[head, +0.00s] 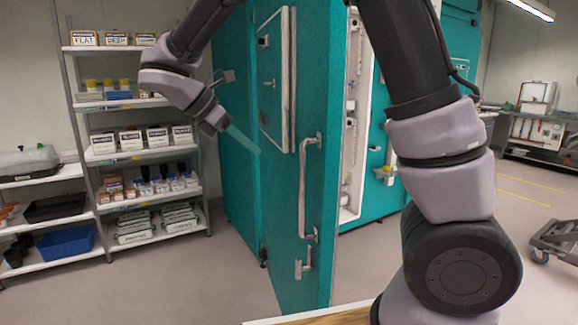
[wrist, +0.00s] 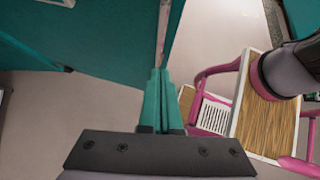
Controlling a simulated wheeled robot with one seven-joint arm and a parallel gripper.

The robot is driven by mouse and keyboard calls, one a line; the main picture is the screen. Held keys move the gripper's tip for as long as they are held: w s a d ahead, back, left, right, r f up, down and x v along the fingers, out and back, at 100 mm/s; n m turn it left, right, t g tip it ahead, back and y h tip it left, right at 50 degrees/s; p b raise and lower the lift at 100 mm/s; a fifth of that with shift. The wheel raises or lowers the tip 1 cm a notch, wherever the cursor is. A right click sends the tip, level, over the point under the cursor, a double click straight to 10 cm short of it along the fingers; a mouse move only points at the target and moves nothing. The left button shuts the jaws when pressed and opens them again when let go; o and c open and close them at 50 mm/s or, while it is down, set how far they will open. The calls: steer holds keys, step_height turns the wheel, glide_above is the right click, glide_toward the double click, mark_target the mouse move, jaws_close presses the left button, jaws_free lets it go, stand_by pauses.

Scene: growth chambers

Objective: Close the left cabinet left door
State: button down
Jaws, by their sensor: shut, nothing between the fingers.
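The teal cabinet door (head: 285,215) stands wide open in the head view, its edge toward me. Its outer face carries a long vertical metal handle (head: 304,190), a smaller latch (head: 303,266) below and a framed panel (head: 275,80) above. The pale cabinet interior (head: 352,120) shows to the right of the door. My gripper (head: 257,151) is on the handle side of the door, its teal fingers shut and empty, left of the handle's top. In the wrist view, the shut fingers (wrist: 160,75) point toward the door's edge (wrist: 163,35). I cannot tell whether they touch the door.
A shelf rack (head: 150,155) with boxes and bottles stands at the left, beside a lower shelf with a blue bin (head: 67,241). A cart (head: 555,238) is at the far right. Floor is clear between the rack and door. My arm blocks part of the right.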

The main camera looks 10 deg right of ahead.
steer(key=w+d+f, duration=0.2)
steer(key=d+f, duration=0.4)
steer(key=d, duration=0.4)
steer(key=shift+w, duration=0.35)
steer(key=shift+f, duration=0.1)
